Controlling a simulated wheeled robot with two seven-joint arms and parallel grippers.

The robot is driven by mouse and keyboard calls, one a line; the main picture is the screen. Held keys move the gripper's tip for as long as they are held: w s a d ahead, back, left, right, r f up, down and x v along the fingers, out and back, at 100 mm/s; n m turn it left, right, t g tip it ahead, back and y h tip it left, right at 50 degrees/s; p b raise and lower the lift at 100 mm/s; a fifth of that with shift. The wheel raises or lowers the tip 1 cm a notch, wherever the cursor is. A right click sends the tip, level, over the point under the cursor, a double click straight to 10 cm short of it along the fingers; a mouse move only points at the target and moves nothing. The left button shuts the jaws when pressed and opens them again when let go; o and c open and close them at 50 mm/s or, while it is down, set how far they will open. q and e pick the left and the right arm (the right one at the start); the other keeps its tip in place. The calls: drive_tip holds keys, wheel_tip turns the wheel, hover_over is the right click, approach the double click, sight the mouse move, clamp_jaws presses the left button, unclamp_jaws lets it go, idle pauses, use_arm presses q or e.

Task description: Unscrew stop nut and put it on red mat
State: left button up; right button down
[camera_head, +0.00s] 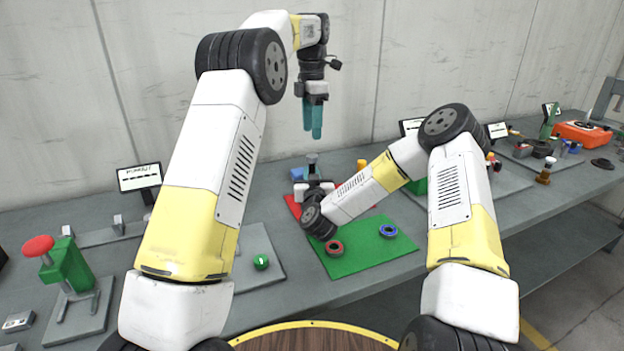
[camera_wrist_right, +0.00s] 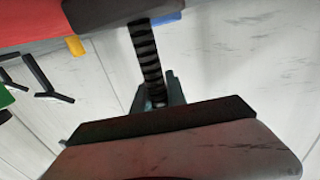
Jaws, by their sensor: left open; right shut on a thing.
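My right gripper (camera_wrist_right: 157,95) is shut at the end of a dark threaded screw (camera_wrist_right: 145,50), where the stop nut sits mostly hidden between the fingers. In the head view my right wrist covers that gripper and the screw. My left gripper (camera_head: 313,118), with teal fingers, is open and empty, raised above the bench and pointing down.
A green stand with a red knob (camera_head: 38,246) is at the left. An orange case (camera_head: 582,133) is far right.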

sight(312, 155)
use_arm(q)
drive_tip(key=m, duration=0.3)
drive_tip(key=shift+m, duration=0.4)
drive_tip(key=m, duration=1.4)
drive_tip(key=shift+m, duration=0.3)
drive_tip(key=m, duration=1)
drive_tip(key=shift+m, duration=0.3)
drive_tip(key=m, duration=1.2)
drive_tip(key=shift+m, duration=0.4)
drive_tip(key=m, duration=1.2)
drive_tip(key=shift+f, duration=4.05)
drive_tip(key=shift+c, duration=0.4)
